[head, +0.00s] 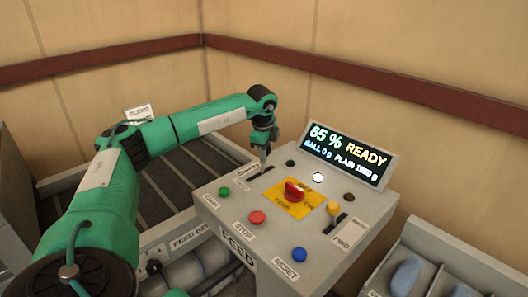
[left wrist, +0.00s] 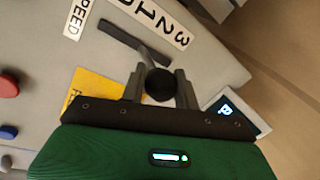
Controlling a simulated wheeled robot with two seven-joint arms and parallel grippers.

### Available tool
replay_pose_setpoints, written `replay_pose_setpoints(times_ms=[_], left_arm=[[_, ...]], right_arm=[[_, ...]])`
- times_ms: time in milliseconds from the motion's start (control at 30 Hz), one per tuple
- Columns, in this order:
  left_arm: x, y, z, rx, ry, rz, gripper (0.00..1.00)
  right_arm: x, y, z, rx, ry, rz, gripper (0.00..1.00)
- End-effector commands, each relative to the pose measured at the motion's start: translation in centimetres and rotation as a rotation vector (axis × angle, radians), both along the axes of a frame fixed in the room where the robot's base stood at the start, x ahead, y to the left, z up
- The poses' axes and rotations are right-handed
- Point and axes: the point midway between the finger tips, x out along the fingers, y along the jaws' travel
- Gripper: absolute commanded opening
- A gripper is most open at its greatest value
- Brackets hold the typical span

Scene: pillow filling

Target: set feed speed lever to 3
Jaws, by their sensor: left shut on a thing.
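In the left wrist view the number strip (left wrist: 157,22) beside the slot reads 0 to 3. The rod meets the slot past its middle, toward the 3 end; its exact mark is hard to tell. My left gripper (left wrist: 160,90) is shut on the lever's knob, one finger on each side. In the head view the left gripper (head: 264,150) points down over the slot at the console's back left. My right gripper is not in view.
The console (head: 225,212) also carries a red knob (head: 294,190) on a yellow plate, green, red and blue buttons and a yellow-topped lever (head: 333,209). A display (head: 345,154) reads 65 % READY. Bins (head: 440,268) stand at the right.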

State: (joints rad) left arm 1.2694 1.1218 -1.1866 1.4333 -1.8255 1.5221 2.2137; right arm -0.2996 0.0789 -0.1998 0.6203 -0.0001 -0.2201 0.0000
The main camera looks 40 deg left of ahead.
Motion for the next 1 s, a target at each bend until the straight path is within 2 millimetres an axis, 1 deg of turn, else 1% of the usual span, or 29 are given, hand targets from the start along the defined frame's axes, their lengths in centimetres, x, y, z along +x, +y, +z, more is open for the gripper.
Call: replay_pose_setpoints(times_ms=[33, 67, 100, 233, 333, 600, 633, 667, 700, 1000], left_arm=[[0.7, -0.2, 0.0, -0.004, -0.017, -0.001, 0.0], [1.0, -0.2, 0.0, -0.005, -0.018, 0.0, 0.0], [1.5, -0.3, -0.4, -0.005, -0.018, -0.001, 0.0], [2.6, -0.4, -0.8, -0.005, -0.017, 0.0, 0.0], [2.9, -0.4, -1.0, -0.004, -0.014, -0.001, 0.0], [2.9, -0.5, -1.2, -0.004, -0.01, -0.003, 0.0], [2.9, -0.5, -1.2, -0.005, -0.009, -0.003, 0.43], [2.9, -0.5, -1.2, -0.004, -0.009, -0.004, 0.49], [2.9, -0.5, -1.2, -0.004, -0.008, -0.004, 0.52], [2.8, -0.3, -1.1, -0.002, -0.007, -0.001, 0.52]], right_arm=[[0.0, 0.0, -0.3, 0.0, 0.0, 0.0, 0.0], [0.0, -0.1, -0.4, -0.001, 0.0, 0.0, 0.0], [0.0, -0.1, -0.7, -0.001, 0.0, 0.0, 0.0], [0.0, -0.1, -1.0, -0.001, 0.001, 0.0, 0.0], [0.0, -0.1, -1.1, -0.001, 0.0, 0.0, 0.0], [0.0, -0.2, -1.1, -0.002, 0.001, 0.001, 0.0], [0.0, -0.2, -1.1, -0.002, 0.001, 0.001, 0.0], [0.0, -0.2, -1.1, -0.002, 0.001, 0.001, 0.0], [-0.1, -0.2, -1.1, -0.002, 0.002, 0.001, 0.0], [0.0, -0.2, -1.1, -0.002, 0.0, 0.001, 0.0]])
